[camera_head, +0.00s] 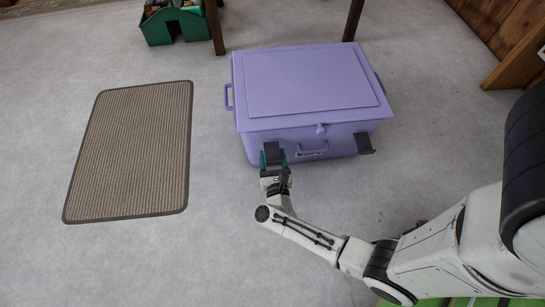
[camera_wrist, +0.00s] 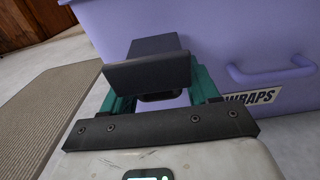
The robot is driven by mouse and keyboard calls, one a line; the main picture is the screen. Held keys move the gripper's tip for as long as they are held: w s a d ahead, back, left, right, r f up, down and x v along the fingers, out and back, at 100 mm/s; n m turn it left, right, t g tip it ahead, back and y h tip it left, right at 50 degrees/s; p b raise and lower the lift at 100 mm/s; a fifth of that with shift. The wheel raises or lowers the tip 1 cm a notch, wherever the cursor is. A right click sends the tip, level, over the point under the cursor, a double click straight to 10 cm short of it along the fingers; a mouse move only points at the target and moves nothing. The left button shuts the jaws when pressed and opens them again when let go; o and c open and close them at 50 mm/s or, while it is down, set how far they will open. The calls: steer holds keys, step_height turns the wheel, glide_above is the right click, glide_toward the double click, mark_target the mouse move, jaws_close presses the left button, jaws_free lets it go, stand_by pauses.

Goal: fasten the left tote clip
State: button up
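The closed purple tote (camera_head: 300,85) stands on the floor, with its dark left clip (camera_head: 272,152) on the front side facing me. This clip juts out from the tote wall and also shows in the wrist view (camera_wrist: 150,68). My gripper (camera_head: 273,160) is at the left clip. In the wrist view its teal fingers (camera_wrist: 163,88) are spread apart, one on each side of the clip and partly hidden behind its flap. I cannot tell whether they touch it. The dark right clip (camera_head: 365,144) also sticks out from the front.
A purple handle (camera_head: 313,150) and a "WRAPS" label (camera_wrist: 249,97) are on the tote's front, right of the left clip. A ribbed mat (camera_head: 133,150) lies to the left. A green caddy (camera_head: 172,24) and wooden legs (camera_head: 214,25) stand behind.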

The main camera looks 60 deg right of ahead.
jaws_close()
stand_by(0.3)
steer(key=shift+r, duration=0.1)
